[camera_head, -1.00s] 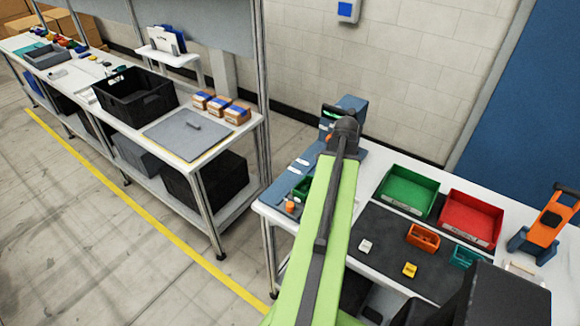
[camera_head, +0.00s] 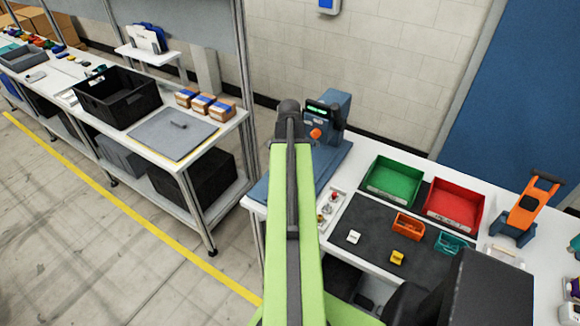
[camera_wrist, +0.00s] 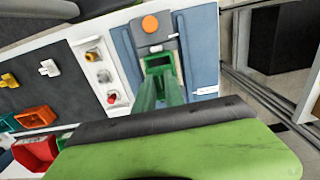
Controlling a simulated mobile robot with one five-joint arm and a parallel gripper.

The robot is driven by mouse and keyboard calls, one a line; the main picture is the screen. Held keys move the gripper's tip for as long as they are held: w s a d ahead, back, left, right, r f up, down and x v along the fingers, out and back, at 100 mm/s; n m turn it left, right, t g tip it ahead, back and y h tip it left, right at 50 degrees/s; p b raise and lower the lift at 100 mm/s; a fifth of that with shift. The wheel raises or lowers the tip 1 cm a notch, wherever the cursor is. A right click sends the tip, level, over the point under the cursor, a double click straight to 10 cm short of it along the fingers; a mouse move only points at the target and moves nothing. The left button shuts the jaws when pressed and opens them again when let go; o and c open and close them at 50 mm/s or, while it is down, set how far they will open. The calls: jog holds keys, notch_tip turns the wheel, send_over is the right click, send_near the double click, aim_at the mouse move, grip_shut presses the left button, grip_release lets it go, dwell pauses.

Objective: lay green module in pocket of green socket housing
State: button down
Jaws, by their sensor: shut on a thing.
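In the wrist view, a green socket housing (camera_wrist: 158,61) with a grey inner face sits on a blue-grey fixture plate, below an orange round button (camera_wrist: 150,23). Dark green upright parts in front of it run down to the dark edge of my arm; I take them to be the green module (camera_wrist: 147,94) at my gripper (camera_wrist: 160,102). My gripper is shut on it. The fingertips are not clear, and the picture does not show whether the module touches the housing. In the head view, my arm hides the gripper, module and housing.
A blue device (camera_head: 328,122) stands at the bench's back left. To its right are a green bin (camera_head: 391,183), a red bin (camera_head: 454,206), and small orange (camera_head: 408,225) and teal (camera_head: 449,243) boxes on a dark mat. A small tray (camera_head: 331,203) lies right of my arm.

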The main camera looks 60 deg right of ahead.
jog(key=shift+f+b, duration=2.55)
jog(key=shift+f, duration=0.3)
jog(key=shift+f+b, duration=0.75)
jog(key=c, duration=1.7)
grip_release()
jog(key=shift+c, duration=0.2)
jog(key=shift+r, duration=0.1)
jog(key=shift+r+p, duration=1.25)
jog(key=shift+p, duration=0.1)
